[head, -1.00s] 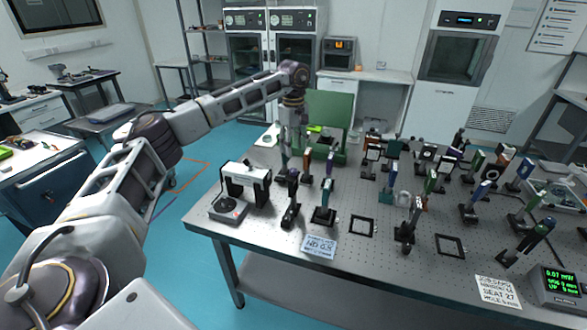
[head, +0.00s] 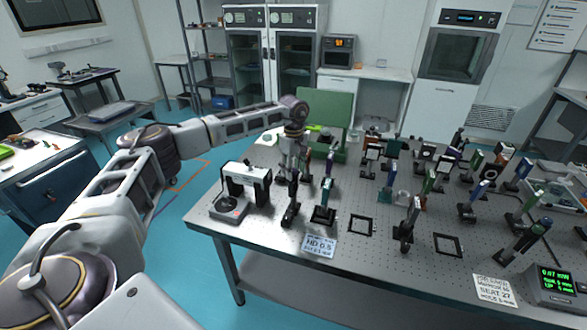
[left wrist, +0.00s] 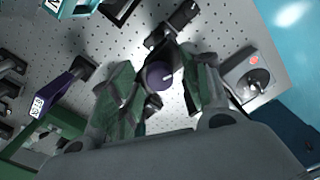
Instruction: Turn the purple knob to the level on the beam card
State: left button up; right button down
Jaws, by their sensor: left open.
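The purple knob (left wrist: 158,76) shows in the left wrist view, facing the camera, with a pale mark on its face. My left gripper (left wrist: 163,92) is open, its green-tinted fingers on either side of the knob; whether they touch it I cannot tell. In the head view, my left gripper (head: 292,168) points down over a dark post mount (head: 291,213) near the table's front left, and the knob is mostly hidden there. A white card (head: 320,246), seeming to read ND 0.5, lies at the table's front. Another written card (head: 494,290) lies further right. My right gripper is out of view.
A white bridge-shaped device (head: 245,185) with a red-buttoned base (head: 229,207) stands just left of the gripper. A dark optic mount (head: 324,205) stands close on the right. Several post mounts crowd the table's right half. A green-lit meter (head: 553,284) sits front right.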

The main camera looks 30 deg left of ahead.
pick_arm(q)
grip_shut()
dwell(0.3)
